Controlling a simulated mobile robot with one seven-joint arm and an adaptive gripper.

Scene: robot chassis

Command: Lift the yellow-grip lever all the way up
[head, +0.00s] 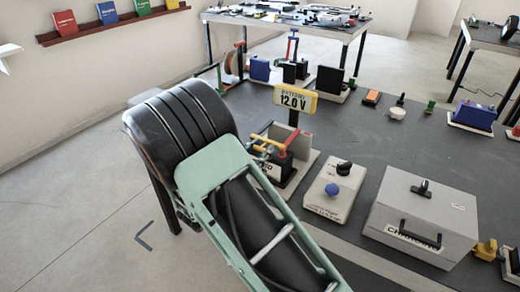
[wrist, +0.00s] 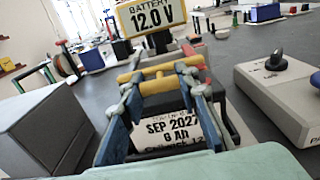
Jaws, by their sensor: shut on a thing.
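The lever's yellow grip (wrist: 150,72) lies as a bar across the middle of the wrist view, just below the battery sign. My gripper (wrist: 160,84) has its two blue-green fingers at either end of this bar, shut on it. A second yellow bar shows just behind the first; I cannot tell how the two are joined. The battery block with a white label (wrist: 172,130) sits below, between the fingers. In the head view, the yellow grip (head: 270,141) shows beyond my arm, which hides most of the gripper.
The yellow-framed "BATTERY 12.0 V" sign (head: 295,100) stands just behind the lever. To the right are a control box with a blue knob (head: 332,189) and a grey "CHARGING" case (head: 423,215). A grey box (wrist: 45,130) stands close at left in the wrist view.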

